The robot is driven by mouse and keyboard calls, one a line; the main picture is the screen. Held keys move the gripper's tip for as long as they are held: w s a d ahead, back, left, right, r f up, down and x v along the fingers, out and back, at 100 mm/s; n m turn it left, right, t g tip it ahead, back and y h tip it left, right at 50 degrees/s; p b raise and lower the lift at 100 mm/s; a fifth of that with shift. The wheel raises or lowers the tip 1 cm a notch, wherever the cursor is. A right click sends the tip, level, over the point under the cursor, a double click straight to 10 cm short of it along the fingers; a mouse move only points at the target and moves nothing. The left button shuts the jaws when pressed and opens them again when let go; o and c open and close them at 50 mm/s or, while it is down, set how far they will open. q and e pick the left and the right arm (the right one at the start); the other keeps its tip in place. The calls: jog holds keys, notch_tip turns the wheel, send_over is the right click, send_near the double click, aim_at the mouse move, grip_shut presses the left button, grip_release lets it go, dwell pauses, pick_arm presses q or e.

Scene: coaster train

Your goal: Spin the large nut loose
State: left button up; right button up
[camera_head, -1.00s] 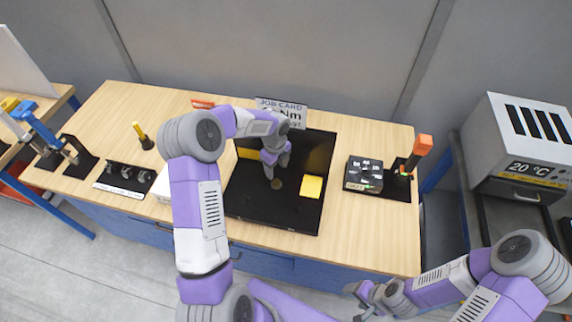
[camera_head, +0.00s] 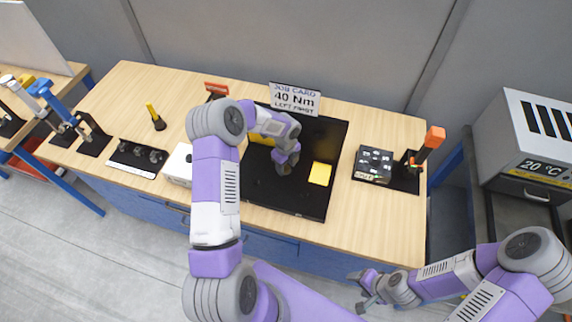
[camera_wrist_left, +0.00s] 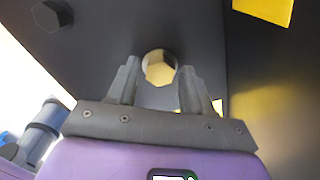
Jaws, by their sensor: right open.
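A brass-coloured hexagonal nut (camera_wrist_left: 160,70), which looks like the large nut, sits in a round recess in the black board in the left wrist view. My left gripper (camera_wrist_left: 158,82) is open, its two fingers on either side of the nut as seen there. I cannot tell whether the tips touch it. In the head view my left gripper (camera_head: 284,168) points down at the black board (camera_head: 292,206) and hides the nut. My right gripper (camera_head: 362,292) is open and empty, low in front of the table.
A yellow pad (camera_head: 320,174) lies on the board, right of my left gripper. A dark hexagonal piece (camera_wrist_left: 52,14) shows in the left wrist view. The job card (camera_head: 295,99) reads 40 Nm. A dark box (camera_head: 374,164) and an orange-handled tool (camera_head: 430,144) stand at right.

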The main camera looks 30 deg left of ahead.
pick_arm(q)
jog(key=c, duration=0.9)
jog(key=shift+o, duration=0.2)
jog(key=n+b, duration=0.3)
jog(key=n, duration=0.1)
jog(key=shift+f+n, duration=0.1)
jog(key=shift+n, duration=0.2)
jog(key=n+b, duration=0.3)
jog(key=n, duration=0.3)
jog(key=n+b, duration=0.1)
jog(key=n, duration=0.3)
jog(key=n+b, duration=0.1)
jog(key=n, duration=0.1)
jog(key=shift+n, duration=0.4)
jog(key=n, duration=0.3)
jog(key=shift+b, duration=0.35)
jog(key=shift+n, duration=1.7)
